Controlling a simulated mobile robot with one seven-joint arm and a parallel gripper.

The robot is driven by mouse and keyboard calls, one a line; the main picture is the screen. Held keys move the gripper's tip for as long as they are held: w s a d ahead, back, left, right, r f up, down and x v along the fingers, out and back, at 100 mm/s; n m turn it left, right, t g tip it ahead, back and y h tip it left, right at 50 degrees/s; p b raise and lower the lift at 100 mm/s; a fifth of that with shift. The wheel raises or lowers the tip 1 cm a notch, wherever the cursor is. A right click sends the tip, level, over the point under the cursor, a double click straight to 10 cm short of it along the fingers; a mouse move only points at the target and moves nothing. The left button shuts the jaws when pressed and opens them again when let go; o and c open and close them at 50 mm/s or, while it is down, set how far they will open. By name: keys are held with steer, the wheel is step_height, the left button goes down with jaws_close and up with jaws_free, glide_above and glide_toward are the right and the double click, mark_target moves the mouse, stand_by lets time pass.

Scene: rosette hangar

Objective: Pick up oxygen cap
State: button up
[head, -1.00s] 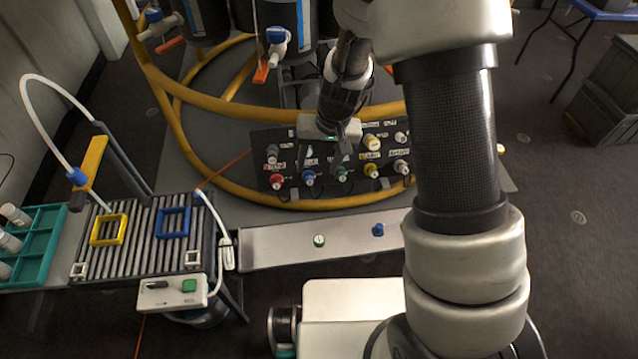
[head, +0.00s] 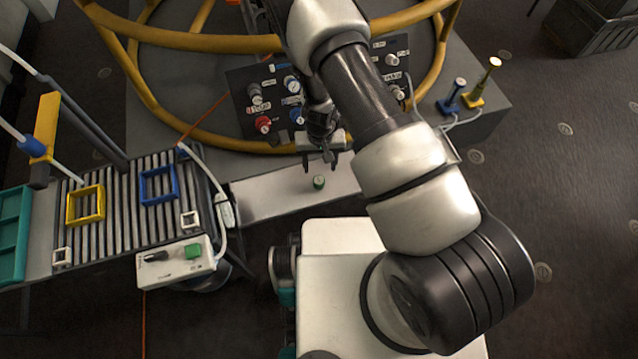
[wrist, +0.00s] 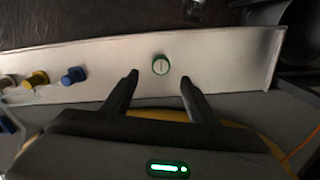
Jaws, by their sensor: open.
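A green cap with a whitish top (head: 319,182) sits on the pale metal shelf (head: 265,198). It also shows in the wrist view (wrist: 160,64), just beyond and between the fingertips. I can read no label naming it as the oxygen cap. My gripper (head: 320,162) is open and empty, pointing down close to the green cap; in the wrist view its two fingers (wrist: 159,78) are spread on either side of the line to the cap. I cannot tell the height left between them. My arm hides the shelf's right part in the head view.
In the wrist view a blue cap (wrist: 73,75), a yellow cap (wrist: 38,78) and a pale cap (wrist: 8,82) stand left along the shelf. A labelled valve panel (head: 245,75) and yellow ring rail (head: 190,140) lie behind. A slatted rack (head: 125,220) stands left.

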mark_target(319, 180)
step_height(319, 180, down, 10)
steer(key=b, duration=0.2)
steer(key=shift+w+a+r+b, duration=0.15)
steer(key=shift+r+b, duration=0.1)
steer(key=shift+b, duration=0.1)
steer(key=c, duration=1.1)
steer(key=shift+r, duration=0.1)
step_height(319, 180, up, 10)
steer(key=p, duration=0.3)
